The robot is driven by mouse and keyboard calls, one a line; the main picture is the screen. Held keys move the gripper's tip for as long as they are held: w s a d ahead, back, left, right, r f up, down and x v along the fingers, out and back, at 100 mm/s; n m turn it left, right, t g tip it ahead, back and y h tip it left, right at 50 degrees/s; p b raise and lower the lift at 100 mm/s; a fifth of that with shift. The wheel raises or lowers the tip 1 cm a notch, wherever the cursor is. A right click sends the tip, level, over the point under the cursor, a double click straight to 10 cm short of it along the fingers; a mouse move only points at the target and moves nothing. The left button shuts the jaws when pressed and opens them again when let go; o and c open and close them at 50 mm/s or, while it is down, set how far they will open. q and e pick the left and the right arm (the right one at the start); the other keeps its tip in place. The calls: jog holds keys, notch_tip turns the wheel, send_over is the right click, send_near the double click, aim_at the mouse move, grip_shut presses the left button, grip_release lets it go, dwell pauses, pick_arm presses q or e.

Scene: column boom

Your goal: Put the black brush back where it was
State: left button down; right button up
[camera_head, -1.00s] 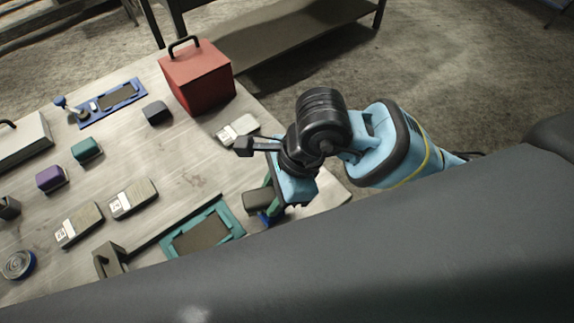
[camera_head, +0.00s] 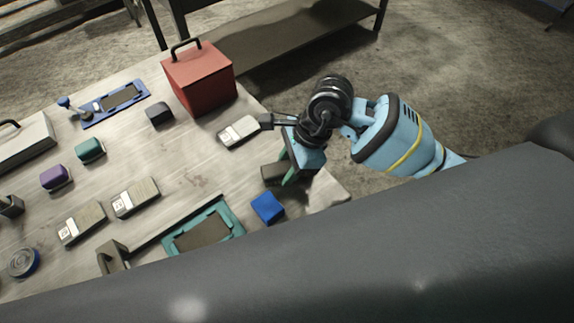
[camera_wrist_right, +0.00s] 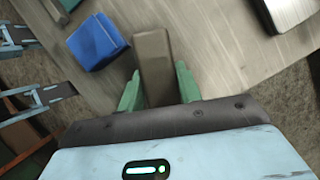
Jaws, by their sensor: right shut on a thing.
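My right gripper (camera_head: 286,172) is shut on a dark grey-brown block (camera_head: 270,174) above the near right part of the table. In the right wrist view this block (camera_wrist_right: 154,65) sits between the green fingers of the gripper (camera_wrist_right: 158,88) and points away from the palm. It could be the black brush, but its bristles do not show. A small black block (camera_head: 158,113) stands on the table left of the red box. A blue block (camera_head: 267,207) lies just below the held block, and it shows in the right wrist view (camera_wrist_right: 97,42). My left gripper is not in view.
A red box (camera_head: 200,80) with a handle stands at the far edge. A teal tray (camera_head: 233,218), a dark bracket (camera_head: 112,256), a blue tray (camera_head: 142,88), purple (camera_head: 54,177) and teal (camera_head: 90,149) blocks and a labelled grey block (camera_head: 239,131) occupy the table. Its middle is mostly clear.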

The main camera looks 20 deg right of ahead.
jog(key=shift+f, duration=0.1)
jog(key=o, duration=0.5)
jog(key=shift+f, duration=0.15)
jog(key=o, duration=0.5)
jog(key=shift+c, duration=0.2)
jog(key=v, duration=1.2)
